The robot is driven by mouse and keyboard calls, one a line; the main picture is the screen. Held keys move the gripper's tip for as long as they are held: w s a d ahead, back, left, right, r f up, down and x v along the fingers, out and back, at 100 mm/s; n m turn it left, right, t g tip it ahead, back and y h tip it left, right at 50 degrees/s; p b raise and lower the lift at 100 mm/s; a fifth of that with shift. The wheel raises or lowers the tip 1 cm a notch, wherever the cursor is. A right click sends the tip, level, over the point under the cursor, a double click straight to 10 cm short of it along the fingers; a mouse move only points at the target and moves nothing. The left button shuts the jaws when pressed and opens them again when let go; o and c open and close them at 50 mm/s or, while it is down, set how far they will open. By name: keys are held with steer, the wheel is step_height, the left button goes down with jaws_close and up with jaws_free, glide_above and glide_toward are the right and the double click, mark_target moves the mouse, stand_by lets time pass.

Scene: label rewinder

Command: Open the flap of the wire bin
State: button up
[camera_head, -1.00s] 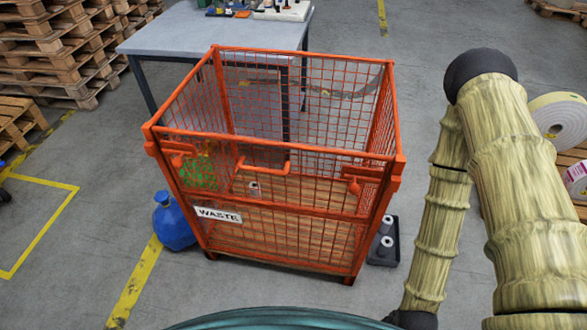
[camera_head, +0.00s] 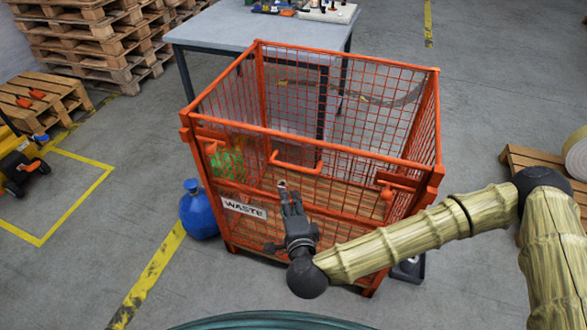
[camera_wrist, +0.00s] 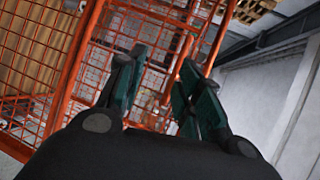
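The orange wire bin (camera_head: 310,155) stands on the floor in the middle of the head view, with a white WASTE sign (camera_head: 243,207) on its front. Its front flap has an orange handle bar (camera_head: 296,165) along the upper edge, and an orange latch stands at each side. The flap looks upright and closed. My gripper (camera_head: 283,188) is in front of the flap, just below the handle, pointing up toward it. In the wrist view my gripper (camera_wrist: 155,88) has its two fingers apart with bin mesh and bars showing beyond them; nothing is clearly between them.
A grey table (camera_head: 225,27) stands behind the bin. A blue bottle (camera_head: 199,210) stands at the bin's left front corner. A dark tray (camera_head: 408,268) is at its right, partly hidden by my arm. Stacked pallets (camera_head: 95,40) are at the back left. Floor in front is clear.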

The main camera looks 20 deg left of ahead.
mark_target(294, 169)
steer(key=w+a+p, duration=0.1)
steer(key=w, duration=0.3)
steer(key=w+a+m+t, duration=0.1)
steer(key=w, duration=0.3)
steer(key=w+a+r+m+h+p, duration=0.1)
steer(key=w, duration=0.3)
steer(key=shift+w+r+p, duration=0.1)
steer(key=shift+w+p, duration=0.2)
jaws_close()
